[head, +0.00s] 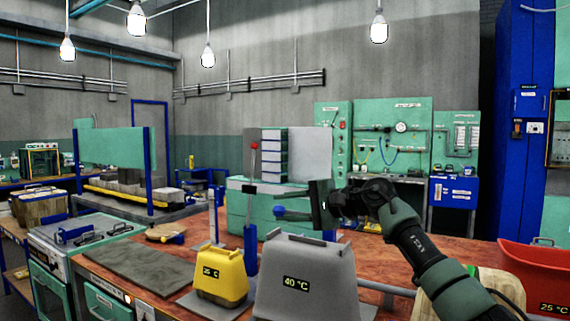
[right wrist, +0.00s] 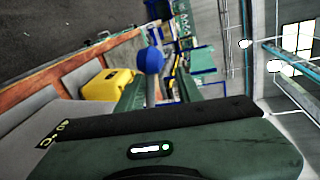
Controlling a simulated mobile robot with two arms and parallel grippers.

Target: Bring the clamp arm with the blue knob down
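The blue knob (head: 279,211) is a round ball in the middle of the head view, just left of my right gripper (head: 321,204). A red knob (head: 253,146) tops an upright rod farther left. My left gripper is out of view.
A grey 40 °C case (head: 305,275) and a yellow 25 °C case (head: 222,278) stand in front on the red-brown bench (head: 400,250). A teal press body (head: 240,208) stands behind. A red bin (head: 535,275) is at the right.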

